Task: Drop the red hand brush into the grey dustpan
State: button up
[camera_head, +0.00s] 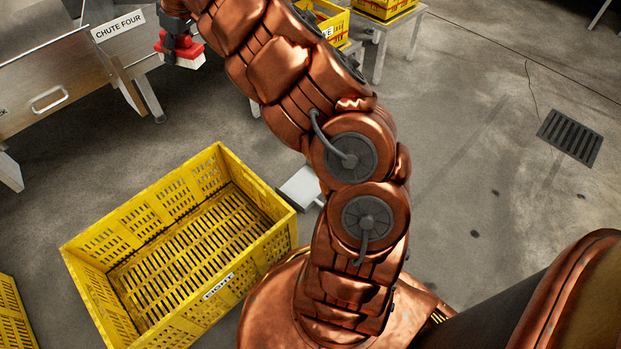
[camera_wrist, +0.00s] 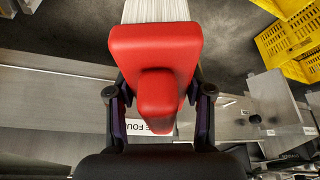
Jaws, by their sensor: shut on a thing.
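The red hand brush (camera_head: 181,46), with pale bristles, hangs from my gripper near the chute at the upper left of the head view. In the wrist view my gripper (camera_wrist: 160,103) is shut on the handle of the red brush (camera_wrist: 154,45), and the pale bristles show beyond the red block. The grey dustpan (camera_head: 299,188) lies on the floor beside the yellow crate's right corner, far from the brush. My arm may hide part of the dustpan. The dustpan does not show clearly in the wrist view.
A yellow slatted crate (camera_head: 263,205), labelled EIGHT, stands empty on the floor left of the dustpan. The metal chute (camera_head: 119,27) marked CHUTE FOUR stands at upper left. More yellow crates (camera_head: 385,8) sit on stands at the top. A floor drain (camera_head: 569,137) lies in open floor at right.

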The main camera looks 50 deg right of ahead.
jog(key=w+d+f+m+p, duration=0.1)
jog(key=d+f+m+p, duration=0.15)
jog(key=d+f, duration=1.75)
jog(key=s+d+f, duration=0.1)
jog(key=s+f, duration=0.5)
jog(key=f, duration=0.6)
jog(key=s+d+f+h+b, duration=0.1)
jog(key=s+d+f, duration=0.1)
jog(key=s+f, duration=0.5)
jog(key=s+d+f+m+b, duration=0.1)
jog(key=s+f, duration=0.6)
jog(key=f, duration=1)
jog(key=shift+s+d, duration=0.2)
jog(key=shift+d, duration=0.3)
